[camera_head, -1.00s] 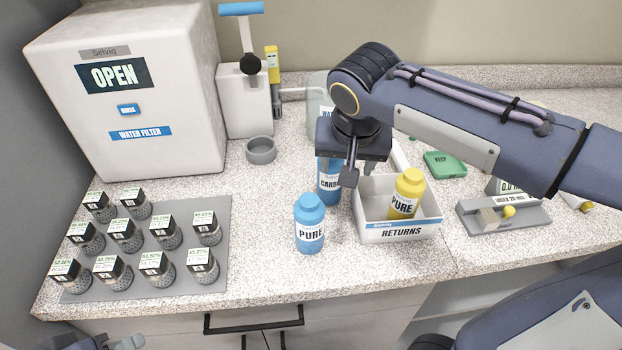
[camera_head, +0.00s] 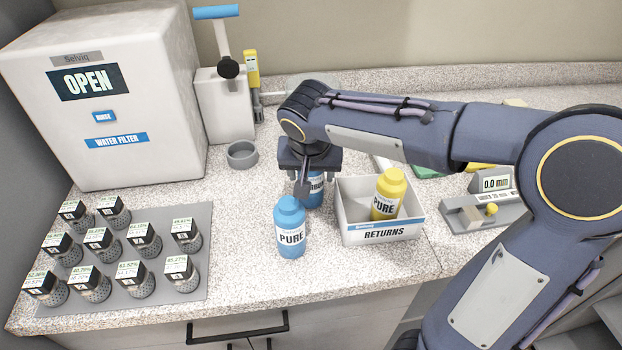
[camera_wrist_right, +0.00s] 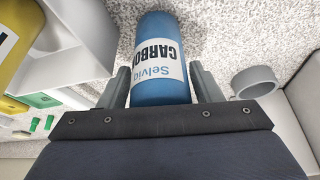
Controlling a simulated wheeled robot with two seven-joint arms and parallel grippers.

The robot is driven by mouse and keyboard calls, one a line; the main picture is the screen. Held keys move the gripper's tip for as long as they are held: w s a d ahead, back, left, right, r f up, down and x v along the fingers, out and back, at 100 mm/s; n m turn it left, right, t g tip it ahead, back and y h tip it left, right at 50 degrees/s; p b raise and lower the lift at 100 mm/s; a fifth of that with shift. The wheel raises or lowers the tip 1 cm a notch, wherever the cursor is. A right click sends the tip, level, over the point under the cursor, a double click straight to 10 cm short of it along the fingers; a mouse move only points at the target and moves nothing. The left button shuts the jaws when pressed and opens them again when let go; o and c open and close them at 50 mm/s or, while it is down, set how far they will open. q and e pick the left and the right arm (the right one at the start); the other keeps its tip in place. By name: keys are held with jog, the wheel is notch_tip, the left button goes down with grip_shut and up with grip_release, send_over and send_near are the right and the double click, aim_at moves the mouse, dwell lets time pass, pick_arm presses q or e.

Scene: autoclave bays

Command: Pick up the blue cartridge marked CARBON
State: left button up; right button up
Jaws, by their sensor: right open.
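The blue cartridge marked CARBON (camera_head: 316,197) stands on the counter behind the blue PURE cartridge (camera_head: 290,228), left of the RETURNS bin. My right gripper (camera_head: 314,181) is over it, pointing down, and hides its top and part of its label. In the right wrist view the CARBON cartridge (camera_wrist_right: 161,62) lies between the two open fingers (camera_wrist_right: 160,76), one on each side. A narrow gap shows at the left finger; contact at the right finger is hard to tell. My left gripper is out of view.
The white RETURNS bin (camera_head: 350,229) holds a yellow PURE cartridge (camera_head: 388,193) close to the right of my gripper. A grey ring-shaped cup (camera_head: 242,154) stands to the left. A grey mat (camera_head: 210,222) carries several labelled canisters. A measuring gauge (camera_head: 484,205) is farther right.

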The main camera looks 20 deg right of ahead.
jog(key=shift+r, duration=0.1)
jog(key=c, duration=0.9)
